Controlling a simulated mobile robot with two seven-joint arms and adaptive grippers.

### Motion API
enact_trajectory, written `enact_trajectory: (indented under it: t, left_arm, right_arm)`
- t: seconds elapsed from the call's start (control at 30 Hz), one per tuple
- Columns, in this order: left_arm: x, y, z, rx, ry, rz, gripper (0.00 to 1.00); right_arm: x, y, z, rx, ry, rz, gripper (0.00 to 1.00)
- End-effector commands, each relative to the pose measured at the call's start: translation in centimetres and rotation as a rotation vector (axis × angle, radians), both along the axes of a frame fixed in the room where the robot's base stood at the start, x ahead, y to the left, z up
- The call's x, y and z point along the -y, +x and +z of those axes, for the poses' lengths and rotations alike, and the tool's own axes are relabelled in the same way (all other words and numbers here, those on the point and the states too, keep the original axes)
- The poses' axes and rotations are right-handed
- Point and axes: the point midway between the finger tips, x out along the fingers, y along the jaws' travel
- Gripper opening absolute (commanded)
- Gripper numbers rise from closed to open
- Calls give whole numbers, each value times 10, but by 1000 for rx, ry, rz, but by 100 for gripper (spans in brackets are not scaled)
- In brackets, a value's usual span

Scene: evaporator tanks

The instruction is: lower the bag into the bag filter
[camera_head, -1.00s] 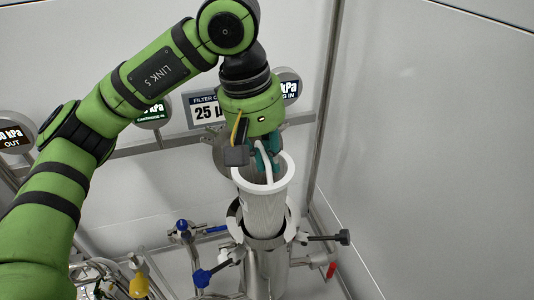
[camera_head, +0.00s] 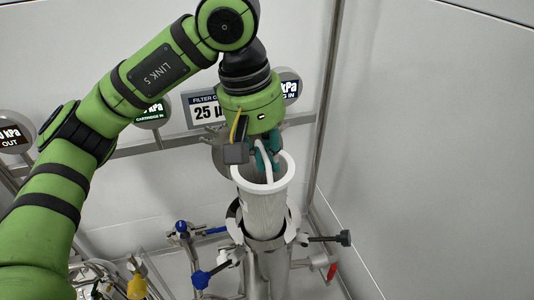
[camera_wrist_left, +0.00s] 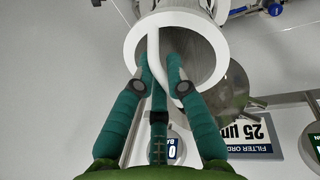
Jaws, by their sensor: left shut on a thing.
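The bag (camera_head: 265,210) is a white cylinder with a wide round rim and a white handle across its open top. It stands nearly upright, its lower end at the mouth of the steel bag filter (camera_head: 268,270); how deep it reaches inside is hidden. My left gripper (camera_head: 267,155) comes down from above with its teal fingers at the handle. My right gripper is not in view.
A filter label sign (camera_head: 204,110) and pressure gauges are on the wall behind. A bare wall (camera_head: 430,150) rises at the right.

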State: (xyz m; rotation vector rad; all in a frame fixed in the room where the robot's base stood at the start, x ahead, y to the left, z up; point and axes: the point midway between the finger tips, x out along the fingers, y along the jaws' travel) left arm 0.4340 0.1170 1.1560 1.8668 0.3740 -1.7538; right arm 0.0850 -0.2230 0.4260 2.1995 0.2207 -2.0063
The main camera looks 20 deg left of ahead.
Motion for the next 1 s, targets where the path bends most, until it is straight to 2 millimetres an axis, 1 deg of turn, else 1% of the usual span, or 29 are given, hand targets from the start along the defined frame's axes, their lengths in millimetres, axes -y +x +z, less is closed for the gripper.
enact_trajectory:
  t: [0.27, 1.0]
  left_arm:
    - [0, 0, -3, 1, 1, 0, 0]
    - [0, 0, -26, 1, 1, 0, 0]
  right_arm:
    - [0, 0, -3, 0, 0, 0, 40]
    - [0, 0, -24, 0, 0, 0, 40]
